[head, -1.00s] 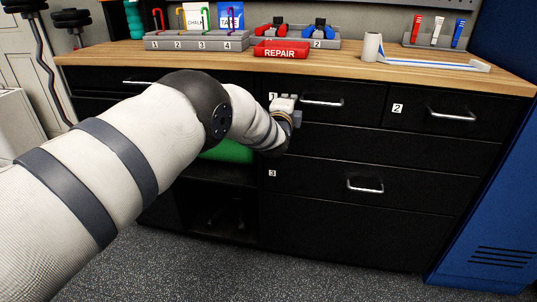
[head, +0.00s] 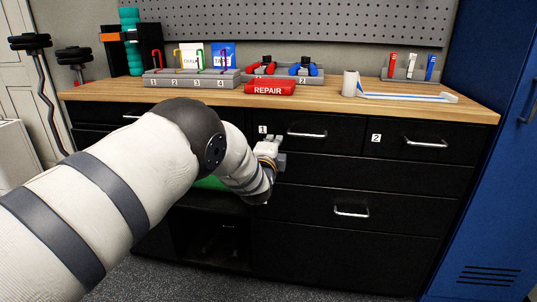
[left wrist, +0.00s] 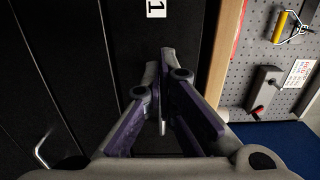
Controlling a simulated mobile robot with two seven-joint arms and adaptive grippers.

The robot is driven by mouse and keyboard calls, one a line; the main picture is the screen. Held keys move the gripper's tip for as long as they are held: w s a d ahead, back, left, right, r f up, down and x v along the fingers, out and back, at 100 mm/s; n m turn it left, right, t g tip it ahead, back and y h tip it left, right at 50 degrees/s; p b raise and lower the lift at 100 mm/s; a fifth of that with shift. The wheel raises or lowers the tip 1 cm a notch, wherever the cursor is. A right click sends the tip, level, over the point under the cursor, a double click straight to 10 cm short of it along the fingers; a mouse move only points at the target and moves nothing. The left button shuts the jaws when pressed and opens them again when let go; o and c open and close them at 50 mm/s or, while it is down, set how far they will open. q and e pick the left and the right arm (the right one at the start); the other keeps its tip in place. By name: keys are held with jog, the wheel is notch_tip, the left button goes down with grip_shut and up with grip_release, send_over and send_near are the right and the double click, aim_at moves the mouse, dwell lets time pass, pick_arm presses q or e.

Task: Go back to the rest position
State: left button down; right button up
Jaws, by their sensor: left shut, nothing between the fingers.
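My left arm reaches in from the left across the head view. Its left gripper (head: 272,148) is in front of the black drawer cabinet (head: 300,245), beside the number 1 label and left of the handle of drawer 1 (head: 307,133). In the left wrist view the fingers of the gripper (left wrist: 162,95) are closed together with nothing between them. The black drawer front and the label 1 (left wrist: 156,9) are just past the fingertips. Whether the gripper touches the cabinet is hard to tell. My right gripper is not in view.
The wooden worktop (head: 320,100) holds a red REPAIR box (head: 269,88), a numbered hook rack (head: 190,78), a white roll (head: 350,84) and a tube holder (head: 410,72). Drawer 2 (head: 426,142) is closed. A blue locker (head: 490,200) stands right. Grey floor shows at the bottom.

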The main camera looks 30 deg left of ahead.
pick_arm(q)
jog(key=s+d+f+n+g+h+p, duration=0.1)
jog(key=s+f+n+g+p, duration=0.2)
jog(key=s+f, duration=0.65)
jog(key=s+d+f+n+g+h+p, duration=0.15)
jog(key=s+f+g, duration=0.3)
jog(key=s, duration=1.05)
jog(key=s+d+f+n+g+h+p, duration=0.1)
jog(key=s+f+n+g+p, duration=0.15)
jog(key=s+f, duration=0.75)
jog(key=s+d+r+n+g+p, duration=0.1)
jog(key=s+r+n+g, duration=0.1)
jog(key=s, duration=0.9)
jog(key=s+d+r+n+g+h+p, duration=0.1)
jog(key=s+d+r+n+g, duration=0.1)
jog(key=s, duration=0.9)
jog(key=s+d+r+n+g+p, duration=0.1)
jog(key=s+n+g, duration=0.3)
jog(key=s, duration=0.8)
jog(key=shift+d+r+g, duration=0.45)
jog(key=shift+d+g, duration=0.2)
jog(key=shift+g, duration=0.25)
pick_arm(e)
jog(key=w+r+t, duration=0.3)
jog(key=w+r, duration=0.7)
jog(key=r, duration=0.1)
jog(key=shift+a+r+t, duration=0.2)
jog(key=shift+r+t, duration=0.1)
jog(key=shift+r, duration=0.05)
